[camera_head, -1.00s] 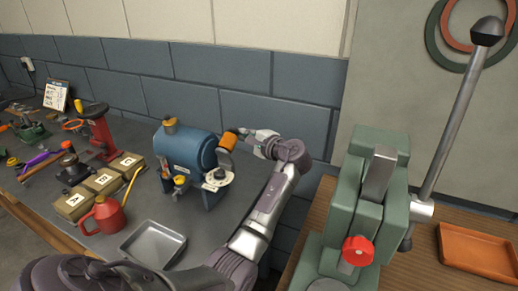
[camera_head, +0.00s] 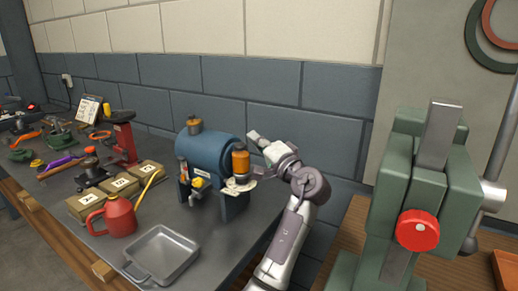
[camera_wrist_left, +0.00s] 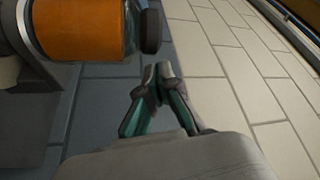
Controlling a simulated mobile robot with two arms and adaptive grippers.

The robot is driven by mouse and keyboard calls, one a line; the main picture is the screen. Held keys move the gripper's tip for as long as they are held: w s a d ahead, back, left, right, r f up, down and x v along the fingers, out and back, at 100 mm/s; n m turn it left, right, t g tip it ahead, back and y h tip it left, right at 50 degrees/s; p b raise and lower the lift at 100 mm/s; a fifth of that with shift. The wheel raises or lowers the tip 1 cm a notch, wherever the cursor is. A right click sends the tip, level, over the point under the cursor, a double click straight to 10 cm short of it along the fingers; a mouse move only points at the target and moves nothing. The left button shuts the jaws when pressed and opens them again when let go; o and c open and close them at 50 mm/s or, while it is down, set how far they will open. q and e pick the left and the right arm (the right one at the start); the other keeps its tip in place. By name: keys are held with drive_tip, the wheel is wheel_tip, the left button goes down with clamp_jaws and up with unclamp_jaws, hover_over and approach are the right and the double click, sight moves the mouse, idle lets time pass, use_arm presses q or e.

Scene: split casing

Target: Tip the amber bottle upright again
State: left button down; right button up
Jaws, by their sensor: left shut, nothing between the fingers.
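The amber bottle (camera_head: 240,164), with an orange label and a dark cap, stands upright on a small pale ledge (camera_head: 238,185) at the right end of the blue tank (camera_head: 205,150). In the left wrist view the bottle (camera_wrist_left: 80,28) fills the top left, its dark cap pointing right in that picture. My left gripper (camera_head: 254,137) is just right of the bottle's cap, apart from it. In the left wrist view its fingertips (camera_wrist_left: 158,72) are together with nothing between them. My right gripper is out of view.
A metal tray (camera_head: 162,255), a red watering can (camera_head: 118,217) and lettered boxes (camera_head: 118,186) stand left of the tank. A green press with a red knob (camera_head: 417,230) stands at the right. The block wall is close behind. Bare bench shows right of the tray.

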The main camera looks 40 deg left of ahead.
use_arm(q)
drive_tip(key=shift+s+d+f, duration=0.15)
drive_tip(key=shift+s+d, duration=0.05)
drive_tip(key=shift+s, duration=0.65)
wheel_tip(320, 180, up, 10)
idle(0.6)
